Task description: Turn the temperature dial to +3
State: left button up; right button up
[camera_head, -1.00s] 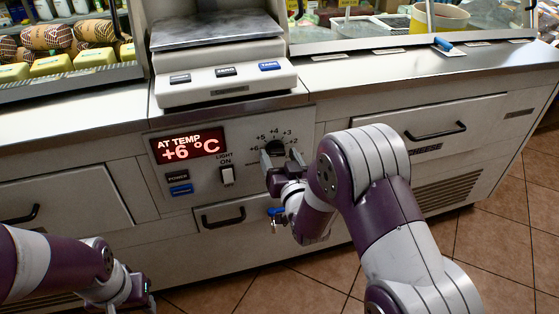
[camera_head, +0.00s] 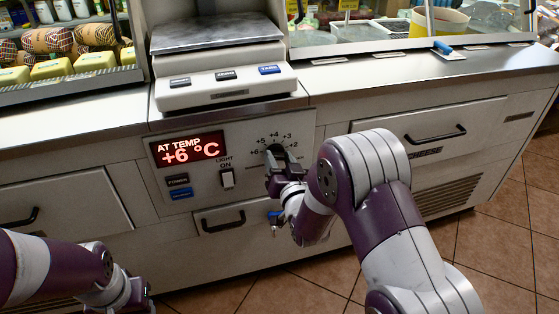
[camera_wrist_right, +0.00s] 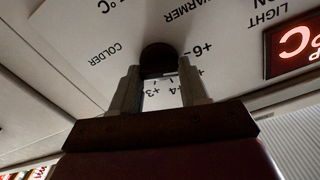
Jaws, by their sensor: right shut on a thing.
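The temperature dial is a dark round knob (camera_wrist_right: 158,57) on the light control panel (camera_head: 207,205), mostly hidden behind my gripper in the head view. My right gripper (camera_head: 277,160) is shut on the dial, with a finger on either side in the right wrist view (camera_wrist_right: 161,88). The red display (camera_head: 188,149) reads AT TEMP +6 °C. My left gripper (camera_head: 138,300) is low at the left, away from the panel; its jaws cannot be made out.
A light switch (camera_head: 227,179), a power button (camera_head: 178,180) and a blue button (camera_head: 181,193) sit left of the dial. A drawer handle (camera_head: 222,222) and a key with a blue tag (camera_head: 275,218) are below. A scale (camera_head: 224,80) stands above on the counter.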

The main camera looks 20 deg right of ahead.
jog(key=m, duration=0.6)
jog(key=shift+f, duration=0.15)
jog(key=m, duration=0.5)
jog(key=shift+d+m+b, duration=0.1)
jog(key=shift+m+b, duration=0.25)
jog(key=shift+m, duration=0.05)
jog(key=m, duration=0.5)
jog(key=shift+f, duration=0.15)
jog(key=m, duration=0.5)
jog(key=shift+b, duration=0.35)
jog(key=shift+m, duration=0.4)
jog(key=o, duration=1.1)
jog(key=shift+c, duration=0.2)
